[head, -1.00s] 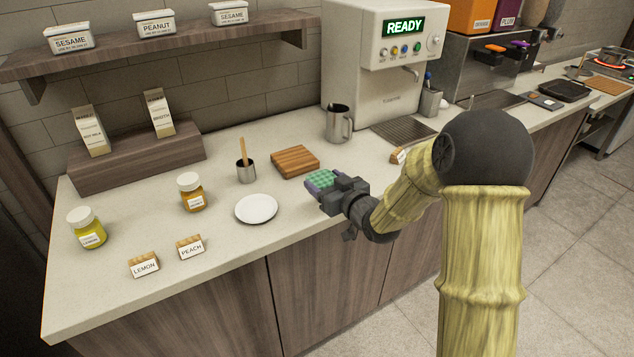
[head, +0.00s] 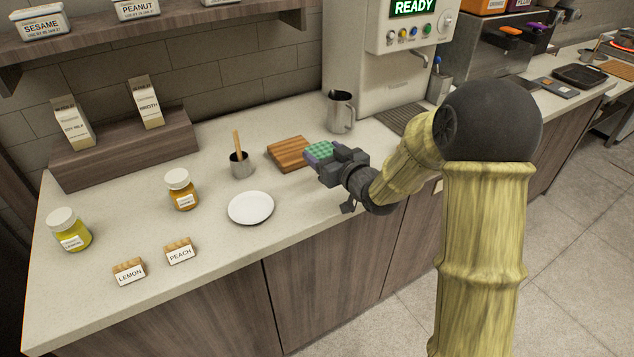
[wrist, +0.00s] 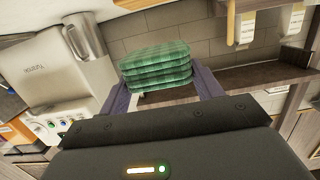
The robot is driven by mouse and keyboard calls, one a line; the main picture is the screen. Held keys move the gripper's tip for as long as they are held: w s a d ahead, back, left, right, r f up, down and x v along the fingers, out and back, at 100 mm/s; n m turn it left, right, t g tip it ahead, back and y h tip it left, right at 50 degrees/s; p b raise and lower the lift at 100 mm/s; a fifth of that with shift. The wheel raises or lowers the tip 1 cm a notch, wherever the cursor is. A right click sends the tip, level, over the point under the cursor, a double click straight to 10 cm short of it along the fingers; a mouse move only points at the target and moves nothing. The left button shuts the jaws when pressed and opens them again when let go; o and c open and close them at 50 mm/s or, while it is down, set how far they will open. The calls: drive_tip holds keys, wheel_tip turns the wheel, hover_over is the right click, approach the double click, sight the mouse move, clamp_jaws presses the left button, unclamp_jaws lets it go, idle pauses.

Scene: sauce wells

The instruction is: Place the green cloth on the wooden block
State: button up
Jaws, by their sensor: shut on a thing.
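The green checked cloth (wrist: 156,66) is folded into a thick stack and sits between the two fingers of my gripper in the wrist view. In the head view the cloth (head: 320,151) shows at the tip of my gripper (head: 316,158), which is shut on it. The wooden block (head: 287,154) is a striped brown board lying on the counter, just left of the cloth in the picture. The cloth's near side is partly hidden by my gripper. I cannot tell how high the cloth is above the counter.
A white plate (head: 251,208) lies in front of the block. Jars and label blocks stand further left. The dispenser (head: 385,60) stands behind.

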hover_over(324, 192)
wheel_tip(324, 192, down, 6)
drive_tip(key=shift+r, duration=0.1)
drive_tip(key=shift+f, duration=1.9)
drive_tip(key=shift+f, duration=0.1)
drive_tip(key=o, duration=1)
